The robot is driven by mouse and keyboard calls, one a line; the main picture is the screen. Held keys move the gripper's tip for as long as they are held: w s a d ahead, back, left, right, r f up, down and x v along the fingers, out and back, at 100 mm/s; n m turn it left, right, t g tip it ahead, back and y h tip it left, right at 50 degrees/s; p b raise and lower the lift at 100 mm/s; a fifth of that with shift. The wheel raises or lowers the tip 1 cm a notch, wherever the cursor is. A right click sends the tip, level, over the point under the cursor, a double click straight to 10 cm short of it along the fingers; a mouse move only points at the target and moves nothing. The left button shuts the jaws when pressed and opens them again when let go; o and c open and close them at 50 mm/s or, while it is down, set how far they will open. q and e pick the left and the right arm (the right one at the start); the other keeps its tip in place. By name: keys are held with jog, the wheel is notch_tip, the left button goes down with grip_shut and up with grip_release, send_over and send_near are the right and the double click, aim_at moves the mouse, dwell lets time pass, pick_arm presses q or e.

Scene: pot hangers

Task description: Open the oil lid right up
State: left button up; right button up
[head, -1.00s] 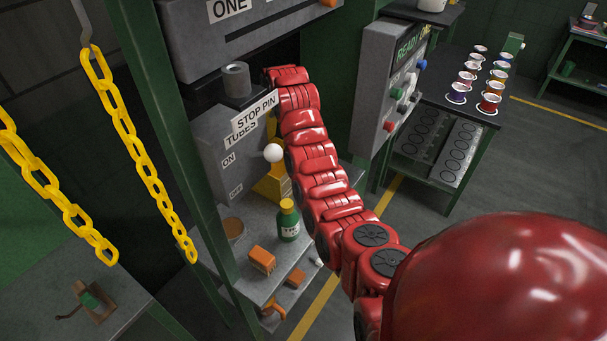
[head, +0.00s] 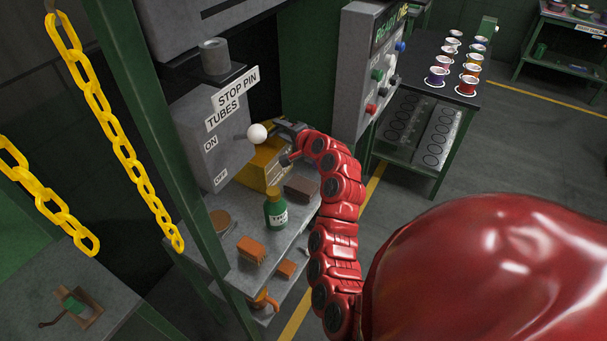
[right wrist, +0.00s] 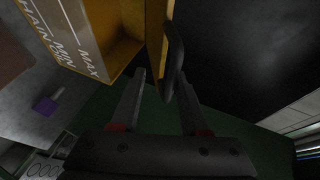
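The yellow oil box (head: 254,173) stands on the grey shelf beside the grey ON/OFF box. In the right wrist view the oil box (right wrist: 112,22) shows its MIN and MAX marks and part of its inside. The yellow oil lid (right wrist: 154,38) is seen nearly edge-on there, swung away from the box opening, with a dark handle (right wrist: 174,55). My right gripper (head: 284,142) is at the box's upper right. In its wrist view the gripper (right wrist: 162,75) has its fingers spread, with the handle's lower end appearing between the tips; contact cannot be told. My left gripper is not in view.
A white-knobbed lever (head: 257,133) is close left of my gripper. A green bottle (head: 275,211), orange brush (head: 251,249) and dark block (head: 301,186) are on the shelf. The button panel (head: 362,75) stands to the right. Yellow chains (head: 119,130) hang left.

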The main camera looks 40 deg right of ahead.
jog(key=f+t+b, duration=0.1)
jog(key=f+b, duration=0.2)
jog(key=b, duration=0.2)
jog(key=s+f+m+t+b, duration=0.1)
jog(key=f+t+b, duration=0.1)
jog(key=b, duration=0.4)
jog(key=s+d+f+m+t+b, duration=0.1)
jog(key=f+t+b, duration=0.1)
jog(key=f+b, duration=0.3)
jog(key=shift+s+b, duration=0.15)
jog(key=shift+b, duration=0.4)
jog(key=shift+s+r+t, duration=0.1)
jog(key=shift+s+t, duration=0.25)
jog(key=shift+t, duration=0.05)
jog(key=s, duration=0.5)
jog(key=shift+s+f, duration=0.2)
jog(key=shift+s, duration=0.2)
